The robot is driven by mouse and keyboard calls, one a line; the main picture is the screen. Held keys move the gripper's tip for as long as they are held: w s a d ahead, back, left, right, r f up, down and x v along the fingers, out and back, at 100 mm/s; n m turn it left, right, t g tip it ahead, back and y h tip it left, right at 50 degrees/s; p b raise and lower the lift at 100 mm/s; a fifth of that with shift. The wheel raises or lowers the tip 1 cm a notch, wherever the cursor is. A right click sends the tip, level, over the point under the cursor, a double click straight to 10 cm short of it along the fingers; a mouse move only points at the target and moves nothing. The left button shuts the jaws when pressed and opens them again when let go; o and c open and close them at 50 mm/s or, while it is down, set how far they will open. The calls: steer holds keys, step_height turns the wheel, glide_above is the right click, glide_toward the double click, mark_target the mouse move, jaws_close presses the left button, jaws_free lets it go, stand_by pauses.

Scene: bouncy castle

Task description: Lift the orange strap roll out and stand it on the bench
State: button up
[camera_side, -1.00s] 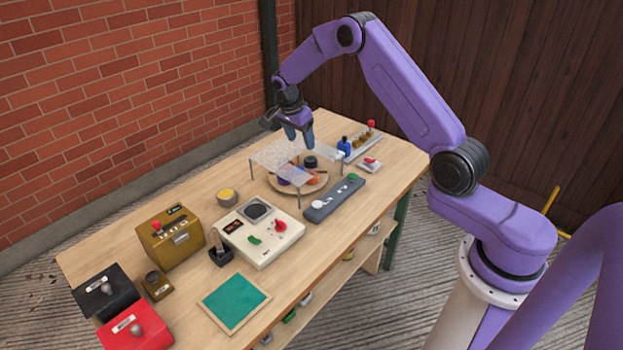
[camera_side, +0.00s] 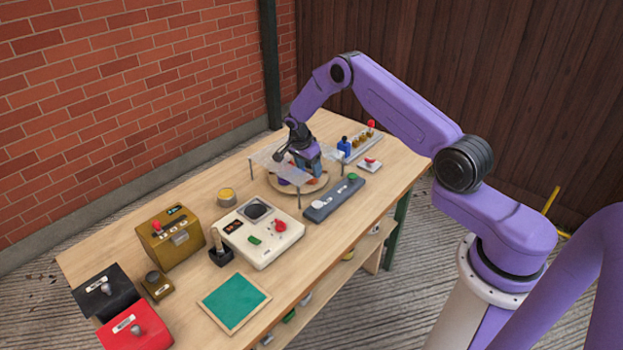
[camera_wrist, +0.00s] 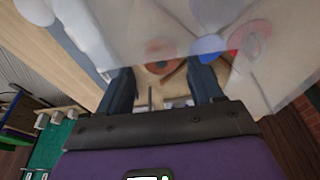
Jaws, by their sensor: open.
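A round wooden tray (camera_side: 280,187) sits on the bench (camera_side: 185,235) beneath a clear raised cover (camera_side: 272,157) on thin posts. Small coloured items lie on the tray, one of them orange (camera_side: 314,183), which looks like the strap roll; it is partly hidden by my gripper. My gripper (camera_side: 316,172) is open and low at the tray's right side, by the cover's gap. In the wrist view, my open fingers (camera_wrist: 162,78) point toward the tray, and an orange-red ring (camera_wrist: 160,46) shows blurred through the cover ahead of them. Nothing shows between the fingers.
A grey bar with a green button (camera_side: 333,198) lies in front of the tray. A blue bottle (camera_side: 344,147) and a small red-knobbed switch (camera_side: 370,165) stand to its right. A cream console (camera_side: 262,232) and a yellow-topped tin (camera_side: 227,197) are left.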

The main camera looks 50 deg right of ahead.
mark_target(311, 173)
steer(key=shift+x, duration=1.95)
steer(key=shift+w, duration=0.1)
steer(key=c, duration=0.8)
steer(key=shift+c, duration=0.2)
steer(key=shift+r, duration=0.1)
